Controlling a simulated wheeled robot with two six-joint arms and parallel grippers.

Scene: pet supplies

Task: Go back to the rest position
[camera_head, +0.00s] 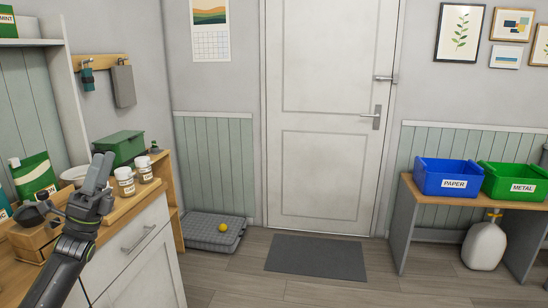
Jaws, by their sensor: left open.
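My left gripper (104,162) is in the head view at the left. It is above the wooden counter (157,163), with its fingers pointing up and away from me. It is open and I see nothing held in it. It stands in front of a white bowl (72,175) and just left of two white labelled jars (125,180); I cannot tell whether it touches anything. My right gripper is not in view.
A green box (120,148) and a green bag (35,175) stand on the counter. Blue (448,172) and green (515,179) bins sit on a bench at right. The middle floor is clear.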

